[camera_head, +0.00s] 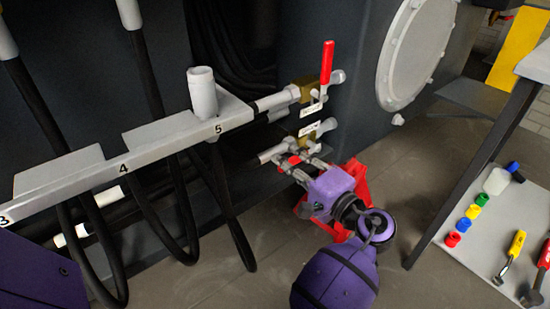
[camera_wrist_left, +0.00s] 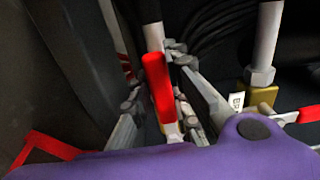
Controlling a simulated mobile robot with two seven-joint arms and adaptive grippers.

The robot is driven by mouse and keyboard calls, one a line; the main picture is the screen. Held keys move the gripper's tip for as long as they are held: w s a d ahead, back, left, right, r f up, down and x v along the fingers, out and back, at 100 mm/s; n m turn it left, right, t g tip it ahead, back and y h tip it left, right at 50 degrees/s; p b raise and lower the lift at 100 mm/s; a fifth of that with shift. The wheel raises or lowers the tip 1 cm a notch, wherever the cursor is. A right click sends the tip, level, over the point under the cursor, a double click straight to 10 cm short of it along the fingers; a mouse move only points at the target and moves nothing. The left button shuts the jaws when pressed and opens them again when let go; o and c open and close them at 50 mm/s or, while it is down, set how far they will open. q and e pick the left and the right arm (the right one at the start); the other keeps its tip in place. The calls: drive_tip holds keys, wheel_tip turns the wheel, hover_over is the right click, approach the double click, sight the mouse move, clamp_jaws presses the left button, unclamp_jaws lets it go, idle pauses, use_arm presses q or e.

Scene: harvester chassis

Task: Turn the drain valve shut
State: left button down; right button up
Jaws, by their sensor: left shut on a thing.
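Two valves with brass bodies and red lever handles sit on pipes at the chassis wall. The upper valve (camera_head: 303,88) has its red handle (camera_head: 327,65) pointing up. The lower valve (camera_head: 311,141) has its red handle (camera_head: 288,163) largely hidden by my left gripper (camera_head: 295,167). In the left wrist view a red handle (camera_wrist_left: 158,85) stands between the fingers of my left gripper (camera_wrist_left: 160,105), which is shut on it. Another brass valve body (camera_wrist_left: 262,92) shows at the right there. White tags hang at both valves; their writing is too small to read. My right gripper is not in view.
A numbered grey rail (camera_head: 160,145) with hanging black hoses runs left of the valves. A red open container (camera_head: 355,178) is on the floor behind my left gripper. A table (camera_head: 490,225) with tools and coloured caps stands at the right.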

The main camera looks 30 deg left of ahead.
use_arm(q)
drive_tip(key=shift+f+n+p, duration=0.2)
drive_tip(key=shift+n+p, duration=0.2)
drive_tip(key=shift+p, duration=0.15)
drive_tip(key=shift+w+d+f+n, duration=0.1)
drive_tip(key=shift+f+n, duration=0.45)
drive_tip(key=shift+n, duration=0.05)
drive_tip(key=shift+w+d+f+n+b, duration=0.15)
drive_tip(key=shift+w+f+n+b, duration=0.15)
drive_tip(key=shift+f+n, duration=0.7)
drive_tip(key=shift+w+d+f+n+b, duration=0.15)
drive_tip(key=shift+w+f+n, duration=0.35)
drive_tip(key=shift+n, duration=0.9)
drive_tip(key=shift+s+f, duration=0.1)
drive_tip(key=c, duration=1.6)
unclamp_jaws()
